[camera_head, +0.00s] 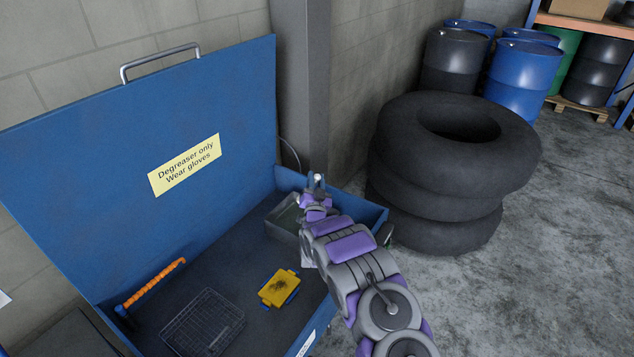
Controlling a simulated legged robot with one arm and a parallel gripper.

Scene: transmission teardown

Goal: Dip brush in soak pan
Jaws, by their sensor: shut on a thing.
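The grey soak pan (283,217) sits in the back right corner of the blue wash basin, partly hidden behind my arm. My gripper (317,184) is at the pan's right side, above or over its edge; the exact height is hard to tell. It is shut on a slim thing, which I take to be the brush (318,177). Only a small pale tip shows at the jaws. Its bristles are hidden, and I cannot see whether they touch the pan or its contents.
The blue basin's lid (90,160) stands open behind. Stacked tyres (450,170) stand to the right; a grey post (301,80) is behind.

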